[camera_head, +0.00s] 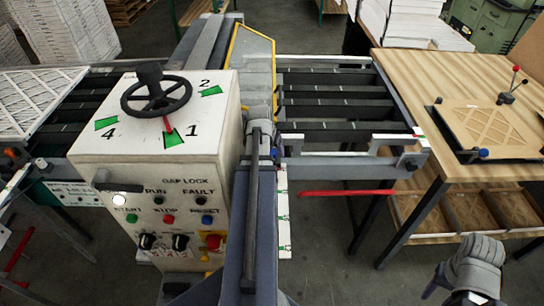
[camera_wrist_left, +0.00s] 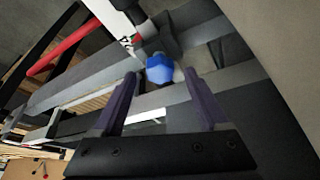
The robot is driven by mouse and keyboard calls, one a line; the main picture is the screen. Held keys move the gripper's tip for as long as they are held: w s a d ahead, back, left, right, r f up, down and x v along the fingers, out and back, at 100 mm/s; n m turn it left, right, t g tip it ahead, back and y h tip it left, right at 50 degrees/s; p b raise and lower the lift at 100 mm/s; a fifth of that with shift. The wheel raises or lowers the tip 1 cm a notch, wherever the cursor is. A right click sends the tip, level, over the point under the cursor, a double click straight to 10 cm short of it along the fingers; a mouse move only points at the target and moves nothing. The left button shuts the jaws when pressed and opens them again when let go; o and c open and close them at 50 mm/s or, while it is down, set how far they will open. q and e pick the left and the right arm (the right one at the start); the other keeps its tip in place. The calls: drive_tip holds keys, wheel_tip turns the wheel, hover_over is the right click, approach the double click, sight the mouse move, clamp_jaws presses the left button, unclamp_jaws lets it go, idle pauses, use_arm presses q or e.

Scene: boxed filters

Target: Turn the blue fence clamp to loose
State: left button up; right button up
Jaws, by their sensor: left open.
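The blue fence clamp (camera_wrist_left: 159,68) shows in the left wrist view as a small blue knob beside a dark block on a grey rail. My left gripper (camera_wrist_left: 161,82) is open, with its two purple-grey fingers on either side of the line to the knob. The knob appears just beyond the fingertips; I cannot tell if they touch it. In the head view my left gripper (camera_head: 264,142) is over the machine's rail, right of the white control box, and a bit of blue (camera_head: 274,154) shows beside it. The clamp's setting is not readable.
The control box (camera_head: 150,205) with a black handwheel (camera_head: 156,95) stands close left of my left arm. A yellow-edged guard (camera_head: 250,65) rises behind the gripper. A red bar (camera_head: 345,192) runs right.

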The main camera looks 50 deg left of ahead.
use_arm(q)
drive_tip(key=shift+w+a+f, duration=0.1)
drive_tip(key=shift+w+f, duration=0.1)
drive_tip(key=shift+f, duration=0.35)
drive_tip(key=shift+c, duration=0.2)
clamp_jaws()
